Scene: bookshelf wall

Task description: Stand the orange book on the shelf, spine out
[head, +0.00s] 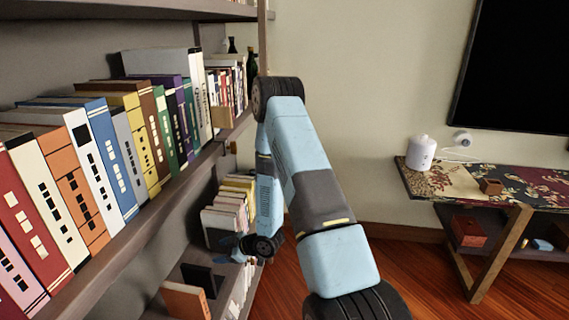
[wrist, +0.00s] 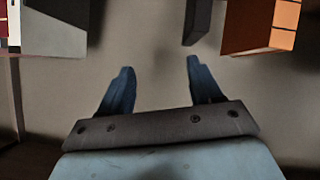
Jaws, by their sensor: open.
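An orange book (head: 185,301) stands on the lower shelf at the bottom of the head view, its lower part cut off by the frame. In the wrist view an orange book with dark lines on its side (wrist: 262,28) shows at the top right, partly out of frame. Another orange book (head: 78,200) stands in the row on the upper shelf. My gripper (wrist: 160,74) is open, with nothing between its fingers. The orange book in the wrist view is beyond and right of the fingertips, apart from them. In the head view my gripper is small beside the lower shelf.
A dark upright panel (head: 200,277) stands by the lower orange book; a dark slab (wrist: 197,20) shows in the wrist view. Pale books (head: 228,215) stand farther along. The upper shelf is packed with books. A low table (head: 490,190) is at right. Open floor lies between.

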